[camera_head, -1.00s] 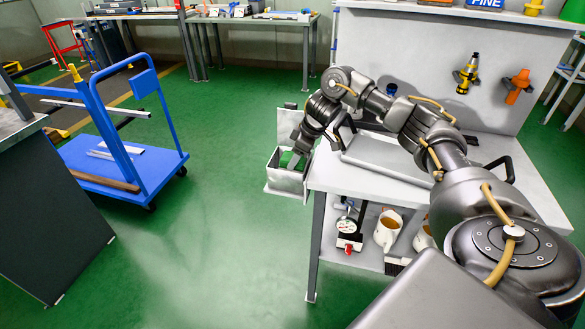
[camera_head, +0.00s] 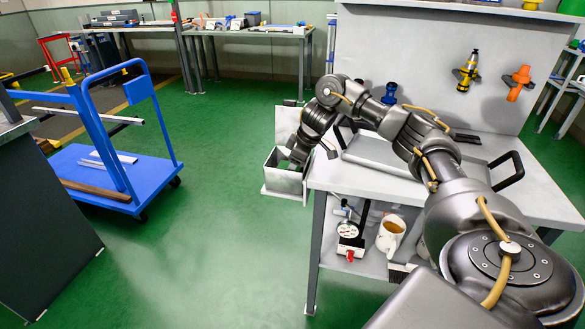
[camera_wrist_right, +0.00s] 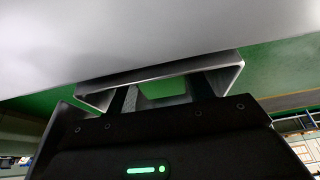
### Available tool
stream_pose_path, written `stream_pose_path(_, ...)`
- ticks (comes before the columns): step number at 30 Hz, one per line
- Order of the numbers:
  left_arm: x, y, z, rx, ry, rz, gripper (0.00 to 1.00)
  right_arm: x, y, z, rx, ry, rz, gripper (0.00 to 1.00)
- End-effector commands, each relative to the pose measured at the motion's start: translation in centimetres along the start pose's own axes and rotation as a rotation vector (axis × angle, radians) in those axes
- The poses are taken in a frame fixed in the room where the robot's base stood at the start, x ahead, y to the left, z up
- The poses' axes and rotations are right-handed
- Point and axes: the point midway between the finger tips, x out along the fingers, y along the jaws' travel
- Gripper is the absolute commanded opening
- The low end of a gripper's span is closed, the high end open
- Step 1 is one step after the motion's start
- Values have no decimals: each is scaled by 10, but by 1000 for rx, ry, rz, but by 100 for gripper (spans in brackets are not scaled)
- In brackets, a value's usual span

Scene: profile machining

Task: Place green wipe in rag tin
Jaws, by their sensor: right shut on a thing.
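The rag tin (camera_head: 284,183) is a grey metal box at the left edge of the workbench, with its lid (camera_head: 289,122) standing open behind it. My right gripper (camera_head: 297,158) reaches down into the tin's opening. In the right wrist view, its two dark fingers (camera_wrist_right: 165,95) sit inside the tin's rim (camera_wrist_right: 235,74), shut on the green wipe (camera_wrist_right: 163,88), whose green shows between them. A bit of green also shows inside the tin in the head view; most of the wipe is hidden by the gripper and tin walls. My left gripper is not in view.
The workbench (camera_head: 500,158) carries a grey tray (camera_head: 385,157) with black handles beside my right arm. A mug (camera_head: 390,234) and a dial gauge (camera_head: 350,236) stand on its lower shelf. A blue trolley (camera_head: 110,180) stands left; green floor between is clear.

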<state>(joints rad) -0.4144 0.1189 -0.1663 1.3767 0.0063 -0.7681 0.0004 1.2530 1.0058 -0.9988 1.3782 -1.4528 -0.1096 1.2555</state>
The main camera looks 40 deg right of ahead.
Motion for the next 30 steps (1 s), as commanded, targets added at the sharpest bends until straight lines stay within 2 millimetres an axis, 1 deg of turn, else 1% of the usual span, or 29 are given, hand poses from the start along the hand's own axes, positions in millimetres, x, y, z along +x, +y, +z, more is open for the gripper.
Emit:
stream_pose_path(5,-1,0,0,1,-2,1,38,-1,0,-1,-1,1,-1,31)
stream_pose_path(20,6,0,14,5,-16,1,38,9,0,4,0,1,0,31)
stream_pose_path(21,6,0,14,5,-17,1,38,9,0,4,0,1,0,56)
stream_pose_path(24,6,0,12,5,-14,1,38,9,0,4,0,1,0,69)
stream_pose_path(25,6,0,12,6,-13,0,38,9,0,4,0,1,0,73)
stream_pose_path(26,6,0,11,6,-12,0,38,9,0,4,0,1,0,74)
stream_pose_path(30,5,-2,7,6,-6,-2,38,9,0,4,0,1,0,74)
